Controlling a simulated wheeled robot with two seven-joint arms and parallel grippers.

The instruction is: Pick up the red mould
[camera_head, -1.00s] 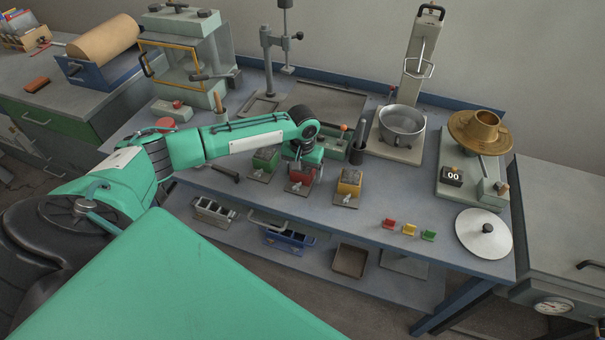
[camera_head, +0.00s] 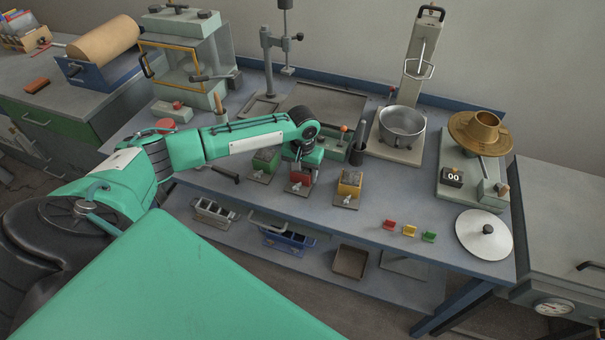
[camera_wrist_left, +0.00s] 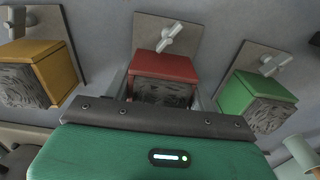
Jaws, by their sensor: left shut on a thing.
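The red mould (camera_head: 301,176) is a small red box with a grey clamp, standing on its flat base plate on the bench between a green mould and a yellow mould. My left gripper (camera_head: 303,163) is over it from behind and shut on it. In the left wrist view the red mould (camera_wrist_left: 164,70) shows between the fingers, with a rough dark grey top face. The gripper's green body (camera_wrist_left: 165,150) hides its near part. I cannot tell whether the mould is clear of its plate. My right gripper is not in view.
The green mould (camera_head: 265,160) stands close on the left and the yellow mould (camera_head: 349,184) close on the right. A metal bowl (camera_head: 402,121) and a brass pan (camera_head: 480,130) stand further right. Small red, yellow and green pieces (camera_head: 409,230) lie near the front edge.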

